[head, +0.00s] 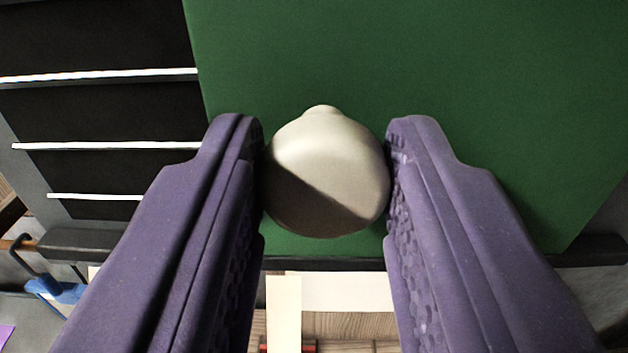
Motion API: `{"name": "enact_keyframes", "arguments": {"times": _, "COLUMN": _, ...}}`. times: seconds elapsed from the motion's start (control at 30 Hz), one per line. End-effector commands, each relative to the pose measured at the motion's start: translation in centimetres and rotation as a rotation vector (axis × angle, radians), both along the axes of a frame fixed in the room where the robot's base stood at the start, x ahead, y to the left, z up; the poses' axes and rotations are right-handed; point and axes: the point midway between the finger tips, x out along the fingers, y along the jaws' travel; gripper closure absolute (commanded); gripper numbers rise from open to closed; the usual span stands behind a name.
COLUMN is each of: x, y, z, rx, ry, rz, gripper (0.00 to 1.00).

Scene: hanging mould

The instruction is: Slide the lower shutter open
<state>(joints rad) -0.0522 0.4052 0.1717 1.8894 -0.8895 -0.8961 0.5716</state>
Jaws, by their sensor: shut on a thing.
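The lower shutter (480,80) is most likely the flat green panel that fills the upper middle and right of the head view. A rounded cream knob (327,170) stands out from the panel, its lower part in shadow. My gripper (325,165) has two purple fingers, one on each side of the knob, and is shut on it. The fingers hide parts of the panel and its lower edge.
Left of the panel is a dark opening (95,110) crossed by several white strips. A dark rail (590,250) runs along the panel's bottom. Below are white pieces (335,290) over a wooden surface, and a blue object (60,290) lies lower left.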

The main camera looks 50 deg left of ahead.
Motion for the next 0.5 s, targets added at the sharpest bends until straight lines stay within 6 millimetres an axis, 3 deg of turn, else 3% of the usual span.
{"name": "enact_keyframes", "arguments": {"times": 0.2, "x": 2.7, "y": -2.3, "z": 0.1, "rx": 0.001, "ry": 0.001, "rz": -0.002, "gripper": 1.00}}
{"name": "enact_keyframes", "arguments": {"times": 0.5, "x": 3.6, "y": -3.0, "z": 0.0, "rx": 0.000, "ry": 0.000, "rz": -0.002, "gripper": 1.00}}
